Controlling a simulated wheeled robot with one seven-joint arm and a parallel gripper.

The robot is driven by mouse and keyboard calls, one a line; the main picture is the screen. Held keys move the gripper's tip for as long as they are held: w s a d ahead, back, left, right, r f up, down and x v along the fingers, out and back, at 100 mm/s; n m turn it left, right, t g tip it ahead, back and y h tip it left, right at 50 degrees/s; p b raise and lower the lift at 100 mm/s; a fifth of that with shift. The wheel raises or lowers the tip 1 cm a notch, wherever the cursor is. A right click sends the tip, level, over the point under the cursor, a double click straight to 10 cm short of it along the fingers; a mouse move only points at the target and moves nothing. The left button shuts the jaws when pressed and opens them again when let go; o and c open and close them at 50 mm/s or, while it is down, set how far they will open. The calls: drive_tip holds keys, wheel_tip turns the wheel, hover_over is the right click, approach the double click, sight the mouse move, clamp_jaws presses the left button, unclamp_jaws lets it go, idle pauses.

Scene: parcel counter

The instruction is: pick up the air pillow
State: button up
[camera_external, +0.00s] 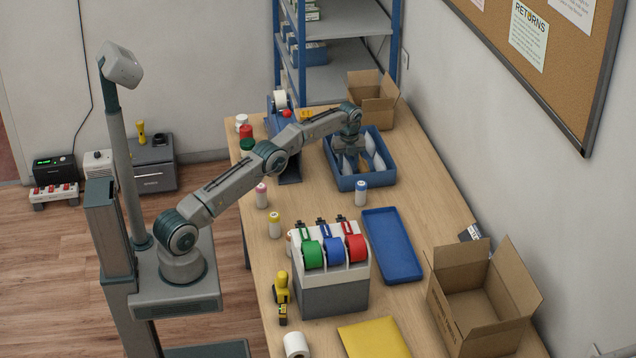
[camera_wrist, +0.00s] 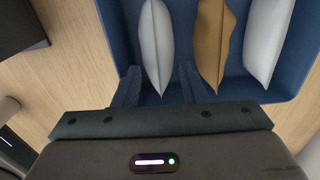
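A blue bin (camera_external: 349,184) stands at the back of the table and also shows in the wrist view (camera_wrist: 115,28). In it lie a white air pillow (camera_wrist: 156,45), a tan pillow-shaped item (camera_wrist: 212,45) and a second white pillow (camera_wrist: 267,38) at the right. My gripper (camera_external: 346,150) is over the bin, pointing down. In the wrist view my gripper (camera_wrist: 157,78) is open, with the near end of the left white pillow between its fingers. Gaps show on both sides of that pillow. How high the fingertips are above it I cannot tell.
An open cardboard box (camera_external: 372,107) stands right behind the bin. A tape dispenser with coloured rolls (camera_external: 331,284) and a larger open box (camera_external: 478,300) stand nearer the camera.

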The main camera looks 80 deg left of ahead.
sight(348, 174)
drive_tip(key=shift+s+d+f+p, duration=0.1)
drive_tip(key=shift+f+p, duration=0.05)
drive_tip(key=shift+f, duration=1.2)
drive_tip(key=shift+d+f+p, duration=0.1)
drive_tip(key=shift+f+p, duration=0.05)
drive_tip(key=shift+f, duration=1.15)
drive_tip(key=shift+c, duration=0.4)
drive_tip(key=c, duration=0.5)
